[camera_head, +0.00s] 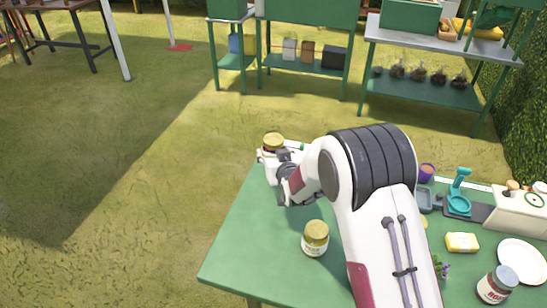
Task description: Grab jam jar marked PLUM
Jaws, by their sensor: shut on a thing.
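My gripper (271,155) is at the far left corner of the green table, shut on a jar with a gold lid (273,139). The held jar is upright, and its label is hidden or too small to read. A second jar with a gold lid and a pale label (315,239) stands on the table, left of my arm. Its lettering is too small to read surely. A third jar, dark red with a pale lid and a white label (497,285), stands at the lower right. I cannot surely read which jar is marked PLUM.
The green table (245,255) is bare at its left front. On the right are a yellow block (462,242), a white plate (522,261), a scale with a teal holder (459,200) and a purple pot (426,172). My arm hides the table's middle. Shelves stand behind, across grass.

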